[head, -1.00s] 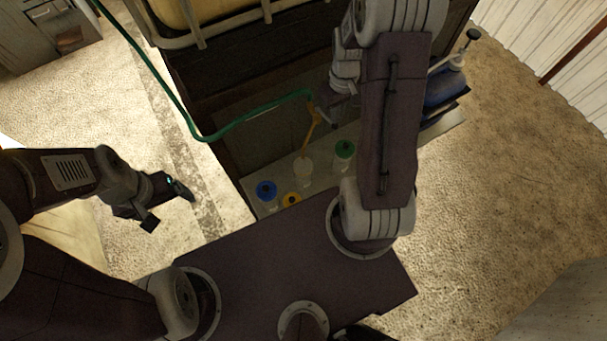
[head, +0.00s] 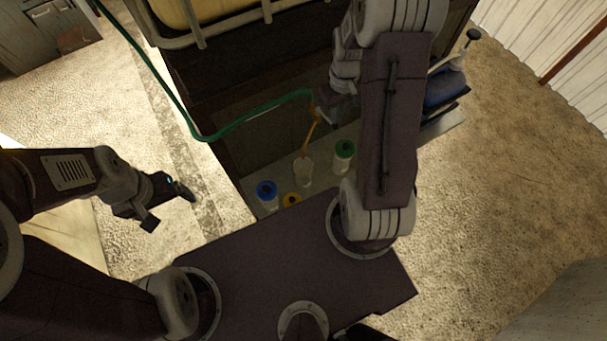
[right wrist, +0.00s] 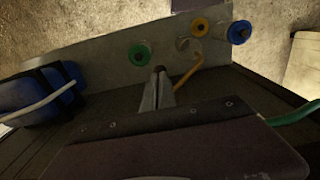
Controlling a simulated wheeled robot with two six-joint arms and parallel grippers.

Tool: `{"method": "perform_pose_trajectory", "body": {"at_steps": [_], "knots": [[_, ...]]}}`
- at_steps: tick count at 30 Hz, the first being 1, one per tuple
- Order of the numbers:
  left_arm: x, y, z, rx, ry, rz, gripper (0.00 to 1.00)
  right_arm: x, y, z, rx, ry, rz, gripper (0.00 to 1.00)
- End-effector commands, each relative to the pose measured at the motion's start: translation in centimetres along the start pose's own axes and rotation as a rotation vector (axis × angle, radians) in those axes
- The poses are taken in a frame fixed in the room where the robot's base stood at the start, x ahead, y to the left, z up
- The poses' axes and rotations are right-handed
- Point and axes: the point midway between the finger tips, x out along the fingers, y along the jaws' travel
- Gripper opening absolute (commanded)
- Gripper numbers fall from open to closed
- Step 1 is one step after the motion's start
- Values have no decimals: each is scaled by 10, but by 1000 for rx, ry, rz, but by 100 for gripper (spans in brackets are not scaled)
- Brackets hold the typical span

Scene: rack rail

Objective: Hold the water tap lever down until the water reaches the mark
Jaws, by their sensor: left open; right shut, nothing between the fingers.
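A clear whitish cup (head: 303,172) stands on the narrow shelf below a thin orange-yellow piece (head: 311,132), which seems to be a spout or tube. My right gripper (head: 322,108) is at the upper end of this piece, close to the green hose's end. In the right wrist view my right gripper (right wrist: 159,78) is shut and empty, beside the orange-yellow piece (right wrist: 188,72). The cup (right wrist: 186,45) is beyond it. The tap lever is not clearly visible; my gripper covers that area. The water level and the mark cannot be made out. My left gripper (head: 168,207) is open and empty, away from the shelf.
A green hose (head: 235,128) curves in from the left. A blue container (head: 444,90) stands at the shelf's right end.

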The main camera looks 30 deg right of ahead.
Motion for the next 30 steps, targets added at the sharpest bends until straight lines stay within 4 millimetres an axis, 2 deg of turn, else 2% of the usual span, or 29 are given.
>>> {"method": "perform_pose_trajectory", "body": {"at_steps": [11,30], "knots": [[1,0,0,0,0,0,86,1,0,0,0,0,0,0],[17,0,2,0,0,0,86,23,0,0,0,0,0,0]]}}
